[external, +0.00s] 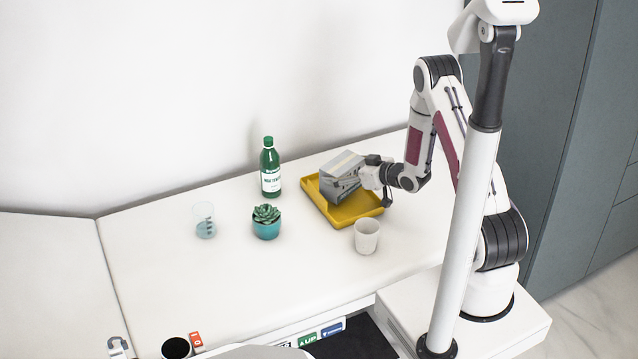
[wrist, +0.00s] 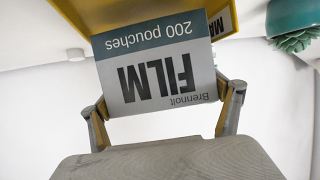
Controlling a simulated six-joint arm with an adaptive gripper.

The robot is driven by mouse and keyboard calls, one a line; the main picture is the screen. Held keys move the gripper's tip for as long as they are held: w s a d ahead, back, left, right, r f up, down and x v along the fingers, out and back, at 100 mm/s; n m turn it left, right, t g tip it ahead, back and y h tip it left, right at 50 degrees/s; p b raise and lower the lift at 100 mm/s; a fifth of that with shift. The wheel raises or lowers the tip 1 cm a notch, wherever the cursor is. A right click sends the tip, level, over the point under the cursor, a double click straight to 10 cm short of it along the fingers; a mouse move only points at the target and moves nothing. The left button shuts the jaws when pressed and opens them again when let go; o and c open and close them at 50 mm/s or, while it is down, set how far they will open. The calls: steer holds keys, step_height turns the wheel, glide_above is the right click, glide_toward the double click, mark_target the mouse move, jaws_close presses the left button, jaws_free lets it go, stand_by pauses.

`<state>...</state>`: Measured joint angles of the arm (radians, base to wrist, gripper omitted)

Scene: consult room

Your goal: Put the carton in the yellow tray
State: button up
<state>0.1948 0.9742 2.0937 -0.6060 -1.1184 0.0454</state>
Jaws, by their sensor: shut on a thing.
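The carton (wrist: 155,68) is a grey box with a blue-grey band, lettered "FILM" and "200 pouches", upside down in the wrist view. In the external view the carton (external: 343,166) is at the yellow tray (external: 365,211), over its left and back part. I cannot tell whether it rests on the tray floor or is held just above it. My gripper (wrist: 164,112) is shut on the carton, with one finger on each side. In the external view my gripper (external: 369,174) reaches in from the right and hides part of the carton. The yellow tray (wrist: 85,14) also shows behind the carton in the wrist view.
A green bottle (external: 270,168) stands behind and left of the tray. A succulent in a teal pot (external: 266,227) and a clear glass (external: 205,222) are further left. A white cup (external: 366,236) stands close in front of the tray. The table's left part is clear.

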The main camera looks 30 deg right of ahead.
steer(key=shift+f, duration=1.35)
steer(key=shift+f, duration=0.1)
steer(key=o, duration=1.4)
steer(key=shift+f, duration=0.1)
steer(key=shift+c, duration=0.2)
steer(key=shift+r, duration=0.2)
steer(key=v, duration=1.2)
steer(key=shift+d, duration=0.1)
